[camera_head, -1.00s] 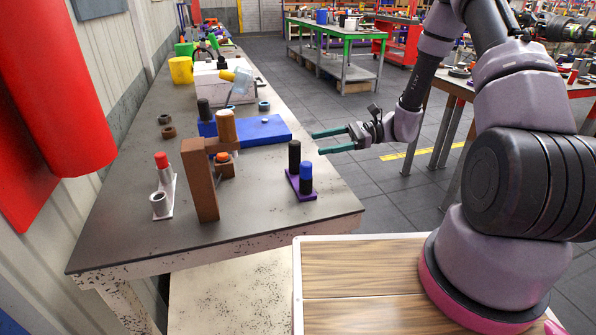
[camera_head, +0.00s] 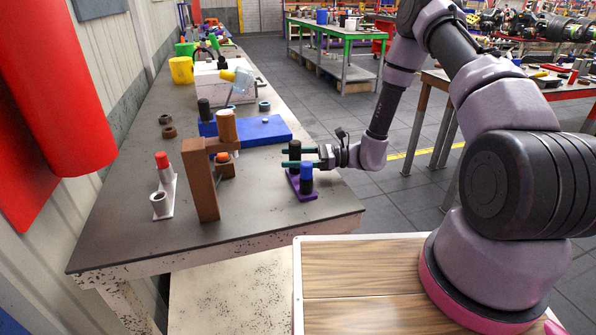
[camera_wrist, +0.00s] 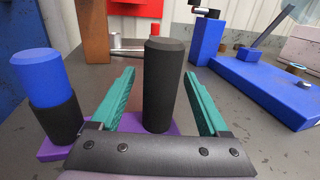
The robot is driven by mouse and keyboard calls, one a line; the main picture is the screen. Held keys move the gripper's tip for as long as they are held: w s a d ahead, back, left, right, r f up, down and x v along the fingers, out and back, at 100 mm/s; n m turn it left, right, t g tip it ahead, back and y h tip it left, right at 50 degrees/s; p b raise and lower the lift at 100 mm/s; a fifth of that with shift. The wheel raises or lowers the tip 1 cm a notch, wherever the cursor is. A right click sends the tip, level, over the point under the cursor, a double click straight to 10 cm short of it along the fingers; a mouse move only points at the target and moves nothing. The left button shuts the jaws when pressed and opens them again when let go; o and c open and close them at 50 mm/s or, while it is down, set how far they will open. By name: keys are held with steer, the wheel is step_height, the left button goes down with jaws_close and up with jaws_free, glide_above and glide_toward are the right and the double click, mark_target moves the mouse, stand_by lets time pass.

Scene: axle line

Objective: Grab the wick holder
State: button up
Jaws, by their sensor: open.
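A purple base (camera_head: 302,192) stands near the right edge of the workbench, with a plain black cylinder (camera_head: 294,147) and a blue-topped black cylinder (camera_head: 306,176) upright on it. Which thing is the wick holder is not labelled. My gripper (camera_head: 284,157) is open, its teal fingers level and on either side of the plain black cylinder. In the wrist view this black cylinder (camera_wrist: 163,85) stands between the two fingers, with a visible gap to each. The blue-topped cylinder (camera_wrist: 45,95) is outside the fingers, at left. The purple base (camera_wrist: 160,126) is partly hidden by my gripper.
A brown wooden stand (camera_head: 203,180) is left of the base. A white bracket (camera_head: 166,190) with a red-topped post stands further left. A blue block (camera_head: 262,131) lies behind. The bench front is clear.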

steer(key=shift+a, duration=1.05)
jaws_close()
